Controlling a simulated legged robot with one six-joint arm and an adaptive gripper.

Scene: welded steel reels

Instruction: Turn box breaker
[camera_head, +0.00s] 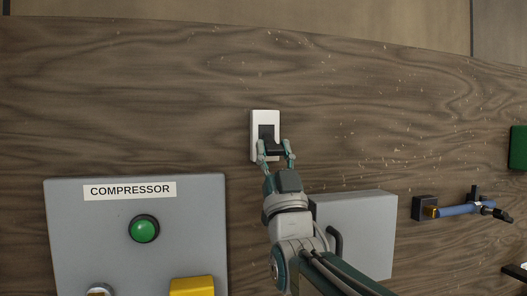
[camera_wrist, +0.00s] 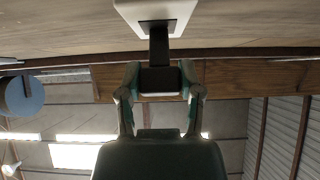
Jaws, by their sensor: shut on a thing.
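The box breaker (camera_head: 256,119) is a white rectangular plate with a dark centre, set on the wooden panel in the upper middle of the head view. A dark handle sticks out from its lower part toward me. My gripper (camera_head: 275,149) reaches up from below, with one finger on each side of the handle, shut on it. In the wrist view the white plate (camera_wrist: 128,10) is at the top edge, and the dark handle (camera_wrist: 159,47) runs down from it to a wider block between the fingertips of my gripper (camera_wrist: 160,80). The fingers hide part of the plate in the head view.
A grey COMPRESSOR panel (camera_head: 80,230) with a green button (camera_head: 144,229) and a yellow part (camera_head: 192,287) is at lower left. A grey box (camera_head: 365,225) sits right of my arm. A blue-handled valve (camera_head: 460,209) is farther right. The wood above the breaker is clear.

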